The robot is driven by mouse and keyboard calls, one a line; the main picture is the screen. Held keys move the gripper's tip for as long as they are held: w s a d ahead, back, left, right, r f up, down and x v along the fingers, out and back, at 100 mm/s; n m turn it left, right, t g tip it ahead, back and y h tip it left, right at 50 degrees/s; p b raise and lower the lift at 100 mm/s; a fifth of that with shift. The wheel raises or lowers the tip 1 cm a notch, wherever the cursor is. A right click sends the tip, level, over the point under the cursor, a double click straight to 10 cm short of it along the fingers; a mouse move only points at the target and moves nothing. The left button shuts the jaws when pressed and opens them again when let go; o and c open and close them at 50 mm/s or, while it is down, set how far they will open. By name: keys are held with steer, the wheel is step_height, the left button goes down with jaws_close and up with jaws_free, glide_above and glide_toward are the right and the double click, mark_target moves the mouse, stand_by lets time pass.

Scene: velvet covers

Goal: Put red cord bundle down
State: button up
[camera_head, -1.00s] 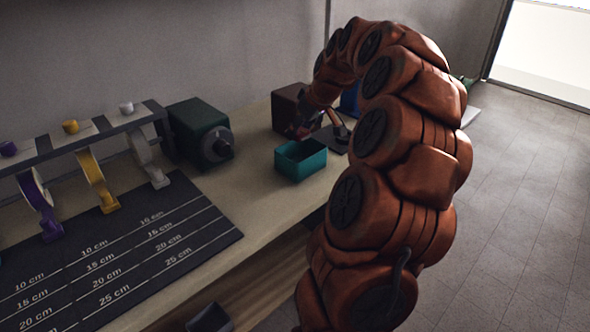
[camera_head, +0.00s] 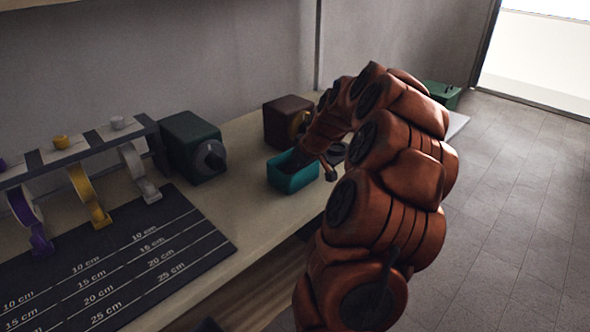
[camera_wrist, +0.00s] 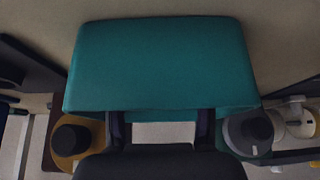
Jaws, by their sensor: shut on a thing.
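The red cord bundle cannot be made out in either current view; the gripper and the bin's walls hide where it would be. A teal open-topped bin (camera_head: 288,182) stands on the bench. My gripper (camera_head: 299,160) points down into its opening, with the fingertips hidden behind the near wall. In the wrist view the teal bin (camera_wrist: 160,65) fills the upper middle. The dark fingers of my gripper (camera_wrist: 161,133) stand at its lower edge, and their tips cannot be seen. The gripper is shut on the bundle.
A dark green machine (camera_head: 186,145) stands left of the bin and a brown one (camera_head: 287,122) behind it. A tape rack (camera_head: 85,150) and a dark measuring mat (camera_head: 120,265) lie further left. A green box (camera_head: 442,95) is beyond my arm.

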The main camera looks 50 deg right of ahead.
steer(key=shift+f, duration=0.1)
steer(key=o, duration=1)
steer(key=shift+s+r, duration=0.1)
steer(key=shift+r, duration=0.35)
steer(key=b+v, duration=0.1)
steer(key=v, duration=1)
steer(key=shift+s+r, duration=0.15)
